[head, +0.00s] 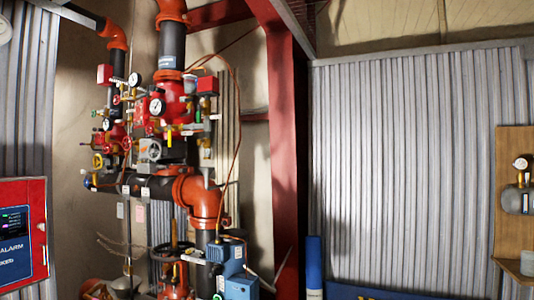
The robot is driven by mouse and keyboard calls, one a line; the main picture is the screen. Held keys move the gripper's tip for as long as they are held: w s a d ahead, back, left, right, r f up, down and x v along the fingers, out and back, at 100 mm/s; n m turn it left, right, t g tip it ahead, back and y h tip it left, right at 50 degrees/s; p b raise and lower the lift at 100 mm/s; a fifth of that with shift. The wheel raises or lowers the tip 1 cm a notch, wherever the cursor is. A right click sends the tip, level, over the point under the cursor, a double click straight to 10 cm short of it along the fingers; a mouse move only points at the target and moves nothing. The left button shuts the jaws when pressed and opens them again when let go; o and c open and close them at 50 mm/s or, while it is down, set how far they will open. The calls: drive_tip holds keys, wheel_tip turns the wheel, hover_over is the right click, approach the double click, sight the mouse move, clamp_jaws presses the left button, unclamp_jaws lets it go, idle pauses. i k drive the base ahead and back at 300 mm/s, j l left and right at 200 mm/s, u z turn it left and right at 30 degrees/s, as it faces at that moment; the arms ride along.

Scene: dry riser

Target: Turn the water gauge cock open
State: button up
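A red and dark riser valve assembly (174,100) stands at the left of the head view. Several round white-faced gauges are on it, among them an upper one (134,79) and a larger middle one (156,106). Small red handwheels and valve handles sit around the gauges. A small yellow lever (169,138) points down below the middle gauge. I cannot tell which small handle is the water gauge cock, or whether it is open or closed. My gripper is not in view.
A red alarm panel (22,232) is at the left edge. A red steel column (287,140) stands right of the riser. A blue box-shaped unit (240,287) sits low by the pipes. A wooden board (515,200) with a gauge and tank is at the far right, on corrugated wall.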

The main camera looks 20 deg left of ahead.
sight(147, 128)
drive_tip(key=i+j+u, duration=0.1)
drive_tip(key=i+u, duration=0.55)
drive_tip(key=u, duration=0.2)
drive_tip(key=i+l+u, duration=0.1)
drive_tip(key=i+u, duration=0.35)
drive_tip(key=i+j+u, duration=0.15)
drive_tip(key=i+u, duration=0.25)
drive_tip(key=i, duration=0.25)
